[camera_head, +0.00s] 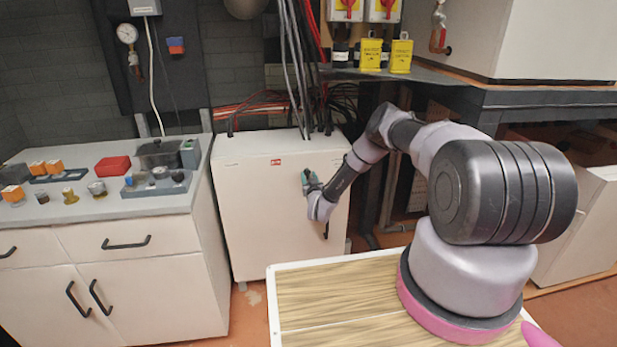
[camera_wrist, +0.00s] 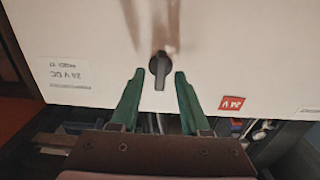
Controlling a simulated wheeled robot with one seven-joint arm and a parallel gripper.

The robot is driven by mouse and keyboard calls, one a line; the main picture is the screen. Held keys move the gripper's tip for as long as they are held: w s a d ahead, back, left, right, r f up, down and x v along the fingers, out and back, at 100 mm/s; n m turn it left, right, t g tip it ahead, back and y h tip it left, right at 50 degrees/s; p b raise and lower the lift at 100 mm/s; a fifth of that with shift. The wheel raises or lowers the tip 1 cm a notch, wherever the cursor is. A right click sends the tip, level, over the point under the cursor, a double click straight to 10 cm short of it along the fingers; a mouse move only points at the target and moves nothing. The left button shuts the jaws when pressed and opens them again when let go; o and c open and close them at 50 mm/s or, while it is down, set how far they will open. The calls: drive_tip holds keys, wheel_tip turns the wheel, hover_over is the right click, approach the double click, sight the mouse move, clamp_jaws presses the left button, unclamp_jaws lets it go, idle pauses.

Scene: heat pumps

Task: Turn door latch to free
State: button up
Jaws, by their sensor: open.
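The door latch is a small dark knob (camera_wrist: 160,70) on the white cabinet door. In the wrist view it lies just beyond and between my fingertips, its narrow end pointing toward my gripper. My gripper (camera_wrist: 157,76) has two green fingers, spread open, one on each side of the latch; I cannot tell whether either touches it. In the head view my gripper (camera_head: 310,180) is at the upper right of the white cabinet (camera_head: 258,200), and the latch is hidden behind it or too small to make out.
The cabinet door carries a red label (camera_wrist: 232,104) and a "24 V DC" label (camera_wrist: 65,72). Cables (camera_head: 305,70) enter the cabinet's top. A workbench (camera_head: 110,205) with small parts stands left. A dark handle (camera_head: 326,230) sits low on the cabinet's right side.

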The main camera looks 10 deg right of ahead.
drive_tip(key=shift+w, duration=0.4)
clamp_jaws()
